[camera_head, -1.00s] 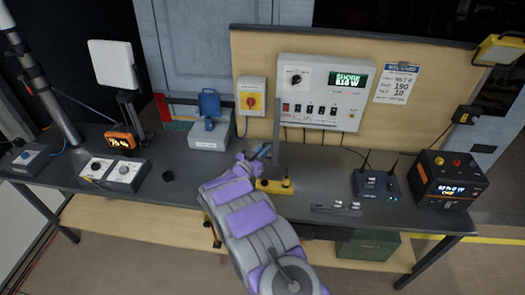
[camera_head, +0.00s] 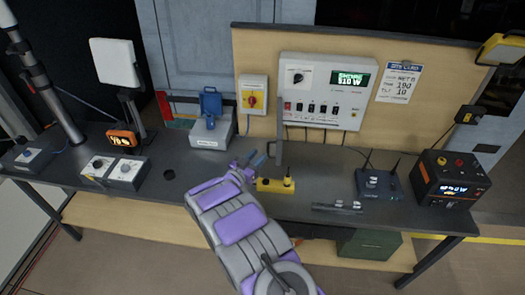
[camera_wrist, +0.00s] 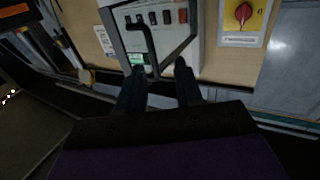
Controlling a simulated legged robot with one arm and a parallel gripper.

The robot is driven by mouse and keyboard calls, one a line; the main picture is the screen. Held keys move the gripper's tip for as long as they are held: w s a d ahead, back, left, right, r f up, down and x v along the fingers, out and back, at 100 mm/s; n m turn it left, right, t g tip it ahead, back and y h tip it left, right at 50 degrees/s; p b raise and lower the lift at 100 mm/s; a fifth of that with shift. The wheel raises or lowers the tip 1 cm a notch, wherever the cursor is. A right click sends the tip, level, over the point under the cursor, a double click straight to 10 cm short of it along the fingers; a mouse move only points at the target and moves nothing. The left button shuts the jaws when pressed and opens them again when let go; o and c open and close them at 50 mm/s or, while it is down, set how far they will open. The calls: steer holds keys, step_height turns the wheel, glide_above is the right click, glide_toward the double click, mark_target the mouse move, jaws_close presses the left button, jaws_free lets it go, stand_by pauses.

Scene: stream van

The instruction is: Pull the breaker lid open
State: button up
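The grey power panel (camera_head: 343,72) is on the wooden backboard, with a row of breaker switches (camera_head: 322,109) low on its face. A thin grey upright plate (camera_head: 279,130), likely the breaker lid seen edge-on, stands at the panel's lower left. In the wrist view, which is upside down, a black bent handle (camera_wrist: 151,44) and a dark frame edge (camera_wrist: 180,50) show before the panel. My gripper (camera_head: 259,160) is just left of the plate, low over the bench. Its fingers (camera_wrist: 158,72) are apart, with the handle's end near the gap; contact cannot be told.
A yellow block (camera_head: 276,186) lies on the bench (camera_head: 320,178) just below my gripper. A red-and-yellow rotary switch (camera_head: 253,98) and a grey box with a blue raised part (camera_head: 211,128) are left. A router (camera_head: 378,186) and black power unit (camera_head: 449,181) stand right.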

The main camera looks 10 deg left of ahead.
steer(key=v, duration=1.2)
